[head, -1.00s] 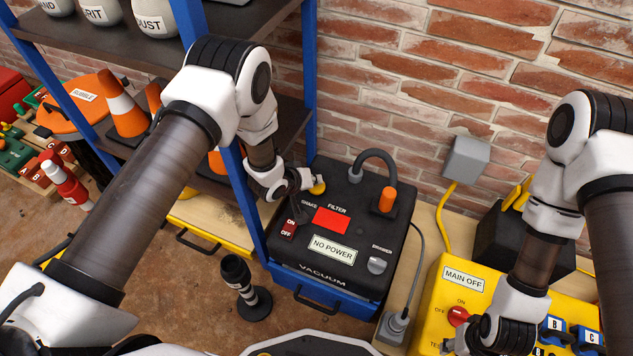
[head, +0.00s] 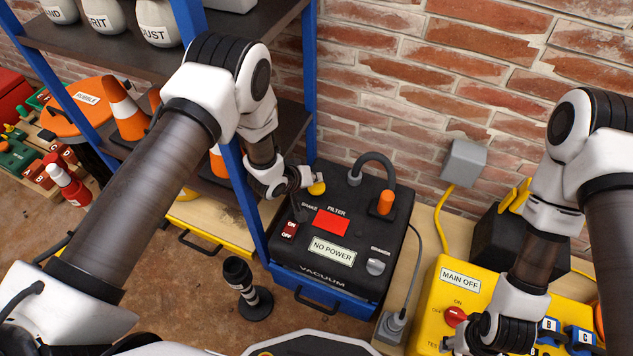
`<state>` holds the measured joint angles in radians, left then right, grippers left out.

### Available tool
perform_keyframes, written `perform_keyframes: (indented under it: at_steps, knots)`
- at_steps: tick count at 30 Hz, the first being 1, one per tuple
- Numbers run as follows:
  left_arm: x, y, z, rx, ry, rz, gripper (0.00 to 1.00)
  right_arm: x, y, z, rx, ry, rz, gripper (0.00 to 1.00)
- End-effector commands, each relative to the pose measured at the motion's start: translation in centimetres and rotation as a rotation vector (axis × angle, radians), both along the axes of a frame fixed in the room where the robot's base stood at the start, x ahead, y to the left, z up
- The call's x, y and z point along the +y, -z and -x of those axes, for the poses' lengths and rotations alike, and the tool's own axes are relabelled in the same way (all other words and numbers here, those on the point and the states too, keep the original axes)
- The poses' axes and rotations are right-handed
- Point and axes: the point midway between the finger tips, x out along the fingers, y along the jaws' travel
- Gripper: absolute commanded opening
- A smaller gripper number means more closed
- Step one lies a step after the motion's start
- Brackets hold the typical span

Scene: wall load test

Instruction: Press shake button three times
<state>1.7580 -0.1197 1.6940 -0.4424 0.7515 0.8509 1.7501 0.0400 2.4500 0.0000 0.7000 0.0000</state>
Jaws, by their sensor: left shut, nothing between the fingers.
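The black vacuum unit (head: 345,220) stands on the bench against the brick wall. A round yellow button (head: 317,188) is at its back left, just behind the SHAKE label (head: 309,206). My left gripper (head: 299,212) is shut and empty. It hangs over the unit's left edge, close to the label, and its wrist partly hides the area left of the button. I cannot tell whether the fingers touch anything. My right gripper (head: 450,344) is low at the right, by the yellow panel (head: 432,300), with its fingers partly hidden.
The unit carries a red FILTER light (head: 331,222), an ON/OFF switch (head: 289,231) and a NO POWER display (head: 331,251). A blue shelf post (head: 252,215) stands close left of it. The yellow panel reads MAIN OFF (head: 460,279). A black stand (head: 246,291) is in front.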

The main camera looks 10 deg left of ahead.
Motion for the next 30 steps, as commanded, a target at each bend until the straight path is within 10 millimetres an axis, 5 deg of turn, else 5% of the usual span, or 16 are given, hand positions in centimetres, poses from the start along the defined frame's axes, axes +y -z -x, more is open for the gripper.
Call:
perform_keyframes:
  at_steps: [8,22,30]
  knots:
    - [0.0,-0.1,0.0,0.0,0.0,0.0,0.0,0.0,-0.1,0.0,0.0,0.0,0.0,0.4]
    - [0.0,-4.8,0.0,-0.001,-0.001,0.0,0.0,0.0,-4.3,0.0,0.0,0.0,0.0,0.4]
    - [0.0,-4.9,0.0,0.0,0.0,0.0,0.0,0.0,-4.4,0.0,0.0,0.0,0.0,0.4]
